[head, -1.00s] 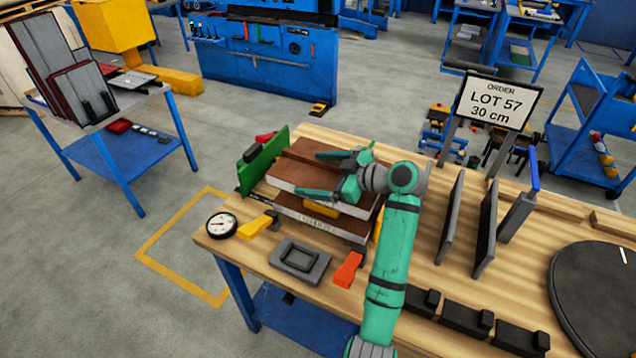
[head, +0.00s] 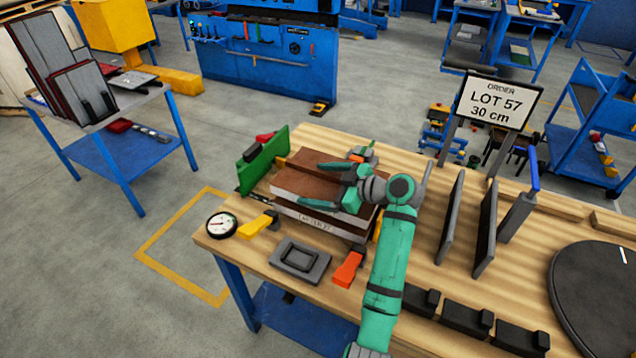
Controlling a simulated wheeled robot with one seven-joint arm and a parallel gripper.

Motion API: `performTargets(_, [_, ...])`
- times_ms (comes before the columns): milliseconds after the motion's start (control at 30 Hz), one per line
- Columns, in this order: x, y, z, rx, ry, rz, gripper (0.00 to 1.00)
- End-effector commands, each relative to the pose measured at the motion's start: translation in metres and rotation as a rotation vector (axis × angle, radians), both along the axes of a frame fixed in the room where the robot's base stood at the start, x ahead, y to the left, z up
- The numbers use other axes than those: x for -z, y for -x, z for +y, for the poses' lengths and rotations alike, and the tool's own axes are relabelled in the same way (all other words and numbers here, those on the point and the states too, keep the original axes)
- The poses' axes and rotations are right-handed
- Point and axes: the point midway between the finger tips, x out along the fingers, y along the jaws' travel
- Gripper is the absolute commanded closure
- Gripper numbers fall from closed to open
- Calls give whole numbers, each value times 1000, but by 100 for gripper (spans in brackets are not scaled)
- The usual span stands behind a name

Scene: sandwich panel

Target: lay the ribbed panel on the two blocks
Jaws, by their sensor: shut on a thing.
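The ribbed panel (head: 300,182), with a brown top and a pale front edge, lies flat between the two green fingers of my gripper (head: 312,189). My gripper is shut on it from the right side. Directly below is another brown-edged panel with a white lettered front face (head: 315,223). The two panels look very close together; I cannot tell whether the upper one is resting on something. The two blocks are not clearly visible, as the upper panel and my gripper cover the space between the panels.
A green upright plate (head: 264,163) stands along the left of the stack. A dial gauge (head: 221,224), a grey tray (head: 300,260) and an orange tool (head: 348,268) lie in front.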

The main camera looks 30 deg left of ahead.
Motion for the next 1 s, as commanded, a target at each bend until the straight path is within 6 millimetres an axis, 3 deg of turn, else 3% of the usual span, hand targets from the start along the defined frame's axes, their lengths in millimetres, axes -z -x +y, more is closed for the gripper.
performTargets(133, [3,0,0,0,-1,-1,48])
performTargets(167, [3,0,0,0,0,0,3])
performTargets(200, [3,0,0,0,0,0,0])
performTargets(567, [-8,0,0,0,0,-3,0])
performTargets(1000, [-38,2,-79,3,0,-2,0])
